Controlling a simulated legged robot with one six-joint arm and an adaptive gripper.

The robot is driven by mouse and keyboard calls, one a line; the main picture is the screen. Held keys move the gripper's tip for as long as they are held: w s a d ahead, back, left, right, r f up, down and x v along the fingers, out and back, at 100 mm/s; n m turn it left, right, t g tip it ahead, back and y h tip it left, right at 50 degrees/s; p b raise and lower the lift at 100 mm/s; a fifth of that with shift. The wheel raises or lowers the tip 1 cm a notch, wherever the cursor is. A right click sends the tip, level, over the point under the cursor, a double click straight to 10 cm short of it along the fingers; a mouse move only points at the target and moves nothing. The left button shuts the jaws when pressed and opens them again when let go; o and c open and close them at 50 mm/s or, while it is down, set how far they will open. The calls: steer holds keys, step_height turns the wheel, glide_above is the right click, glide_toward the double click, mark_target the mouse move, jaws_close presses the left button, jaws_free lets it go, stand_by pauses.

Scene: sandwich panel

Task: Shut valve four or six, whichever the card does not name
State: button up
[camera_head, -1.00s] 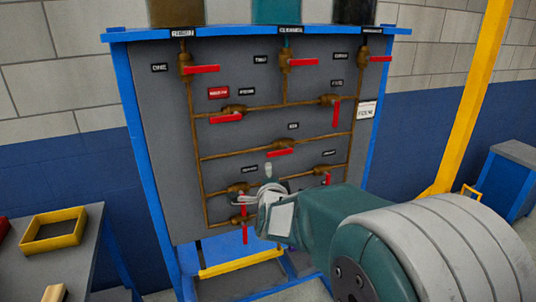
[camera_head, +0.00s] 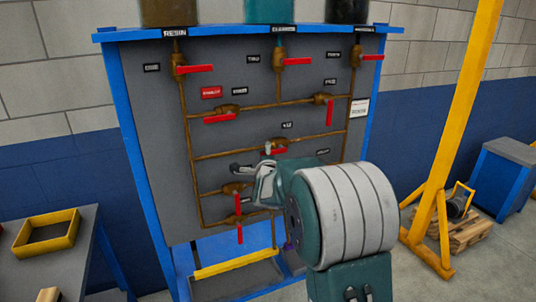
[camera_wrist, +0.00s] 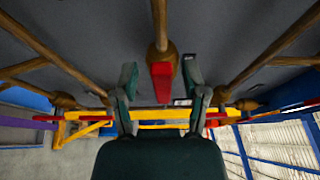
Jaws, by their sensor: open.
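A grey panel (camera_head: 160,130) carries brass pipes and several red-handled valves with small black labels. The middle valve (camera_head: 274,152), under a label that seems to read six (camera_head: 287,125), has its red handle lying along its horizontal pipe. The upper left valve (camera_head: 220,119) also has its handle along its pipe; its label (camera_head: 240,91) is too blurred to read surely. A white card (camera_head: 359,110) hangs at right, its text unreadable. My gripper (camera_head: 252,158) is open at the middle valve. In the wrist view, a red handle (camera_wrist: 162,82) stands between my parted fingers (camera_wrist: 161,98).
A red tag (camera_head: 211,92) is beside the upper left label. Lower valves (camera_head: 238,235) sit below my gripper. A yellow post (camera_head: 455,110) stands right of the panel; a table with a yellow tray (camera_head: 45,247) is at left.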

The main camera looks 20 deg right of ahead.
steer(key=shift+w, duration=0.1)
jaws_close()
steer(key=shift+f, duration=0.15)
steer(key=d+f+n+t+y, duration=0.2)
steer(key=n+t+y, duration=0.1)
steer(key=n, duration=0.8)
steer(key=d+f+n+t+y, duration=0.2)
steer(key=d+f+n+y, duration=0.1)
steer(key=n, duration=0.8)
steer(key=shift+t+y, duration=0.4)
steer(key=shift+y, duration=0.1)
steer(key=shift+d+n, duration=0.1)
steer(key=shift+n, duration=0.2)
